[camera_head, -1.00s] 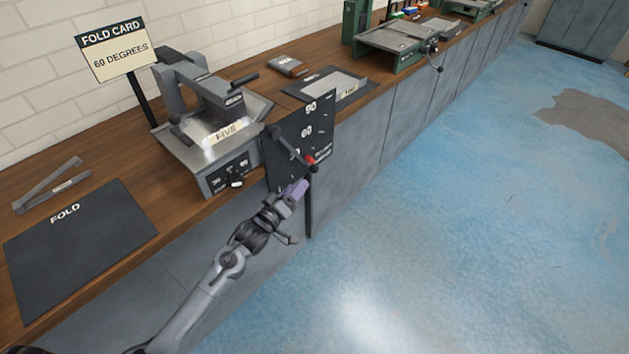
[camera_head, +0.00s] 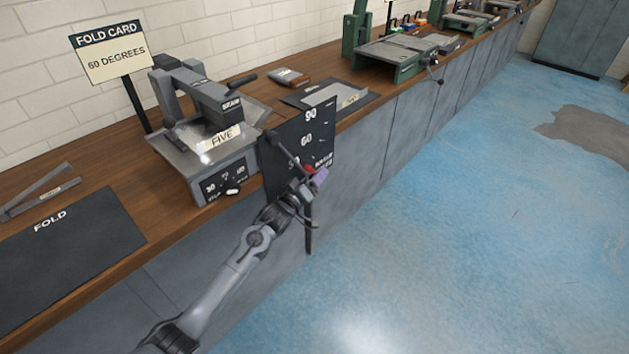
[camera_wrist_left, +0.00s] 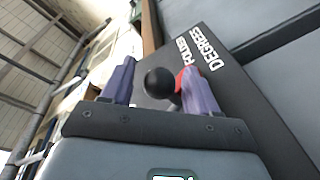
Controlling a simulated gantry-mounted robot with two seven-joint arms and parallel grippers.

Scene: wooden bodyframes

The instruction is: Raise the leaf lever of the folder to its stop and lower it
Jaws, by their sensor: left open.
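The grey folder (camera_head: 178,158) stands on the wooden bench, with a strip marked FIVE (camera_head: 222,137) on its bed. A dark degree plate (camera_head: 318,128) marked 60 and 90 stands at its right end. The leaf lever (camera_head: 285,150) slants down to the right across this plate, its lower end near a red part (camera_head: 309,169). My left gripper (camera_head: 312,182) is at that end and partly hides it. In the left wrist view, its open purple fingers (camera_wrist_left: 157,92) stand either side of a black ball knob (camera_wrist_left: 159,83); contact is unclear. The red part shows behind one finger.
A fold card (camera_head: 110,58) reading 60 degrees stands behind the folder. A dark FOLD mat (camera_head: 70,250) and a bent metal strip (camera_head: 40,190) lie at left. Another dark mat with a metal piece (camera_head: 322,95) lies at right. The floor in front is clear.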

